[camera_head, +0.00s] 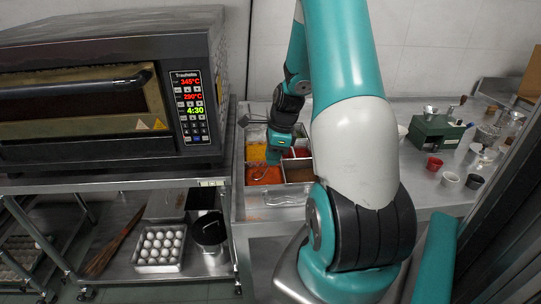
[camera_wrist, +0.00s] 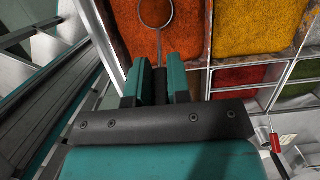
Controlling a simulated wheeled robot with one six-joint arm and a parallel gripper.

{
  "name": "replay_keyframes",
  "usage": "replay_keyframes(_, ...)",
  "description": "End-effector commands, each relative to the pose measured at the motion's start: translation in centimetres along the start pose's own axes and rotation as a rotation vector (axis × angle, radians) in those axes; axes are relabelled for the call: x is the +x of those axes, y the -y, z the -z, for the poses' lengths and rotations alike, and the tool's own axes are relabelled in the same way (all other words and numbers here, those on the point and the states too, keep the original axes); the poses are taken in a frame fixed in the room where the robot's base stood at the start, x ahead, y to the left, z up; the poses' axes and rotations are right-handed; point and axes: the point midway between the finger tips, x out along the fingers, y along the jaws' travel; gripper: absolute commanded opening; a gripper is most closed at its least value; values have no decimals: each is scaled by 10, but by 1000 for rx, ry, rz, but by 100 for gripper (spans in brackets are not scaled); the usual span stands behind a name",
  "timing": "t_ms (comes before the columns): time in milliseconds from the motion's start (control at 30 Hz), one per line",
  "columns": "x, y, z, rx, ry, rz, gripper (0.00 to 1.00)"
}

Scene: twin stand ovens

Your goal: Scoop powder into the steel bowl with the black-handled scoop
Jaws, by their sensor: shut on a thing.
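My gripper (camera_wrist: 160,85) is shut on the black handle of the scoop (camera_wrist: 160,76) in the wrist view. The scoop's thin shaft and round metal end (camera_wrist: 155,12) extend over the orange powder (camera_wrist: 130,28). Whether the round end touches the powder or holds any, I cannot tell. I cannot clearly identify the steel bowl.
An oven (camera_head: 95,110) stands close on the left. Eggs (camera_head: 158,246) sit in a tray on the shelf below. The right counter holds a green machine (camera_head: 434,131) and small cups (camera_head: 450,180). My arm hides the middle of the counter.

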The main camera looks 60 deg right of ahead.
Motion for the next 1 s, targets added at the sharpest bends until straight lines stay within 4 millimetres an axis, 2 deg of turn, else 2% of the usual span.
replay_keyframes(600,-48,0,5,2,122,0,0)
replay_keyframes(1000,-61,0,6,2,162,1,0)
